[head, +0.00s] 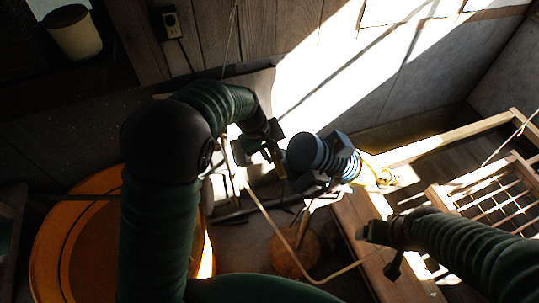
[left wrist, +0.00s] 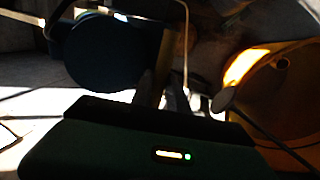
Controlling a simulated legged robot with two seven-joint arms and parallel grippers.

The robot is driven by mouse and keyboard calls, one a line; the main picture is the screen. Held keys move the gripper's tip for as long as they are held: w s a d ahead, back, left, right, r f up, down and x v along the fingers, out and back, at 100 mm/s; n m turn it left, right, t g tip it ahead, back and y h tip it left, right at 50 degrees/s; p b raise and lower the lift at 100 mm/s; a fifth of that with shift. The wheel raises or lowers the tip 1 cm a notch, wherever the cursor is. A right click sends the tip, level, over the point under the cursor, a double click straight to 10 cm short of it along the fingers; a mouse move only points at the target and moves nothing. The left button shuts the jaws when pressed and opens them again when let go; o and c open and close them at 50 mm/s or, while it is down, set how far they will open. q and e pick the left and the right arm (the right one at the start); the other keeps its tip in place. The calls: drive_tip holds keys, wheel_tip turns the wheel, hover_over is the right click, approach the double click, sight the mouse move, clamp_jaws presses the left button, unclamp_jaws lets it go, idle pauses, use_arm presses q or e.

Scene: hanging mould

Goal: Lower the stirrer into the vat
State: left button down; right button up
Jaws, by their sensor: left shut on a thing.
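The stirrer seems to be the blue ribbed motor body (head: 325,157), tilted, right of my left gripper (head: 274,158). In the left wrist view a dark blue round body (left wrist: 115,52) lies just beyond the fingers (left wrist: 166,92). The left gripper is shut on a part of it; the grip itself is dark and partly hidden. The orange vat (head: 50,245) stands at lower left in the head view, partly behind my left arm, and at right in the wrist view (left wrist: 245,68). The stirrer is to the right of the vat, outside its rim. My right gripper (head: 380,240) is at lower right, its jaws unclear.
A wooden frame with a grid (head: 490,190) stands at right. A round brown object (head: 294,250) is on the floor below the stirrer, and a pale cord (head: 265,213) loops past it. A grey disc (left wrist: 225,98) is before the vat in the wrist view.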

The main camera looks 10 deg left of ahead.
use_arm(q)
drive_tip(key=shift+w+r, duration=0.45)
drive_tip(key=c, duration=1.6)
unclamp_jaws()
drive_tip(key=shift+c, duration=0.2)
drive_tip(key=shift+o, duration=1.3)
drive_tip(key=shift+w+d, duration=0.15)
drive_tip(key=shift+d, duration=0.05)
drive_tip(key=shift+o, duration=0.4)
drive_tip(key=shift+d+f, duration=0.15)
drive_tip(key=shift+d, duration=0.6)
drive_tip(key=shift+a, duration=0.55)
drive_tip(key=shift+f, duration=0.1)
use_arm(e)
drive_tip(key=shift+w+d, duration=0.1)
drive_tip(key=shift+w, duration=0.2)
use_arm(q)
drive_tip(key=shift+d, duration=0.2)
use_arm(e)
drive_tip(key=shift+d+f, duration=0.1)
drive_tip(key=shift+d, duration=0.1)
